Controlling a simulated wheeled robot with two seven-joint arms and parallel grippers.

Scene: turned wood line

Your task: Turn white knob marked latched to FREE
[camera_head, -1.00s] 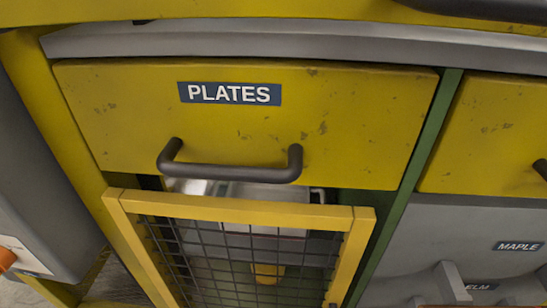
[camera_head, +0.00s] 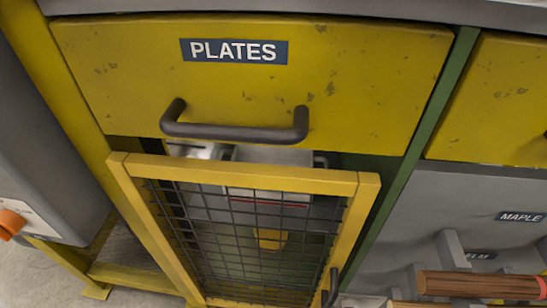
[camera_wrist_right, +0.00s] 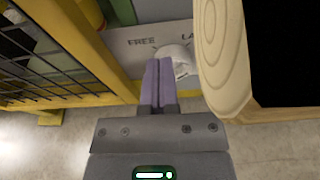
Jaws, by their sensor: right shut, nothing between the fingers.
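The white knob (camera_wrist_right: 174,54) shows in the right wrist view, on a grey plate (camera_wrist_right: 122,45) lettered "FREE" to the left and "LA", cut off by a wooden piece, to the right. Where the knob points is hard to tell. My right gripper (camera_wrist_right: 158,64) is shut and empty, its two purple fingers pressed together. Its tips overlap the knob's left side in the picture; I cannot tell whether they touch it. The knob and both grippers are out of sight in the head view.
A pale turned wooden piece (camera_wrist_right: 226,55) stands close at the right in the wrist view. A yellow-framed mesh door (camera_head: 245,178) hangs under the PLATES drawer (camera_head: 370,80) with its dark handle (camera_head: 232,131). A wooden cylinder (camera_head: 475,286) lies at lower right.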

